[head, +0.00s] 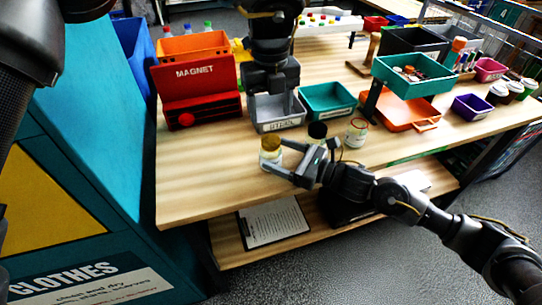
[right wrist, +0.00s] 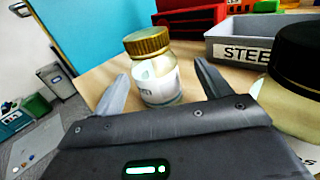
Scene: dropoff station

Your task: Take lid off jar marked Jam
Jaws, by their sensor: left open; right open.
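A glass jar with a gold lid (head: 270,151) stands upright near the front edge of the table. My right gripper (head: 283,157) is open, with one finger on each side of this jar. The right wrist view shows the gold-lidded jar (right wrist: 155,75) between the spread fingers, lid on; its pale label is not readable. A black-lidded jar (head: 317,132) stands just behind and right, and shows large in the right wrist view (right wrist: 292,90). A third jar with a pale, reddish lid (head: 356,134) stands further right. My left gripper (head: 272,85) is open and empty above the grey bin.
A grey bin marked STEEL (head: 279,125), a teal bin (head: 328,99) and a red MAGNET box (head: 197,95) stand behind the jars. An orange tray (head: 405,112) lies to the right. The table's front left (head: 200,195) is clear.

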